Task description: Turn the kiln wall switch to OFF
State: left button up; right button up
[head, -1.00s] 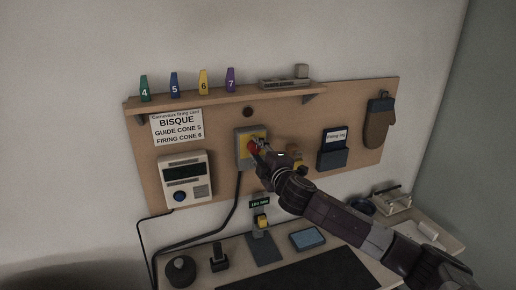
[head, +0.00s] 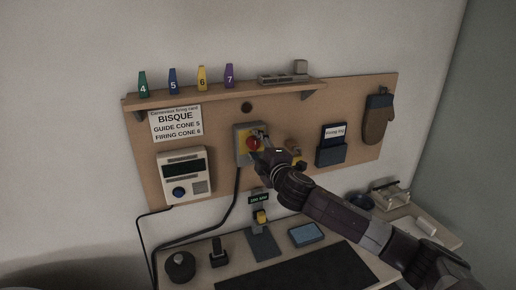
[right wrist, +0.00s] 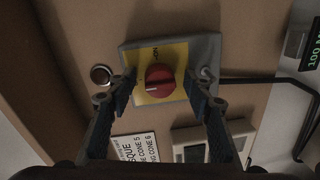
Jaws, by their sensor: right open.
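The kiln switch is a grey box with a yellow plate (right wrist: 180,55) and a round red knob (right wrist: 158,78). It also shows on the brown board in the head view, where the red knob (head: 254,144) is partly uncovered. In the right wrist view the knob's white mark points left, away from the ON lettering above the knob. I cannot read an OFF label. My right gripper (right wrist: 163,86) is open, its fingers on either side of the knob and apart from it. It also shows just right of the knob in the head view (head: 264,147). My left gripper is out of view.
A controller box (head: 184,175) hangs left of the switch, below a firing card (head: 176,123). A shelf (head: 220,94) with numbered cones runs above. A blue-grey holder (head: 332,151) and a mitt (head: 377,122) hang to the right. A desk lies below.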

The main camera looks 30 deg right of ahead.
jog(key=f+v, duration=0.1)
jog(key=v, duration=1.1)
jog(key=shift+r, duration=0.4)
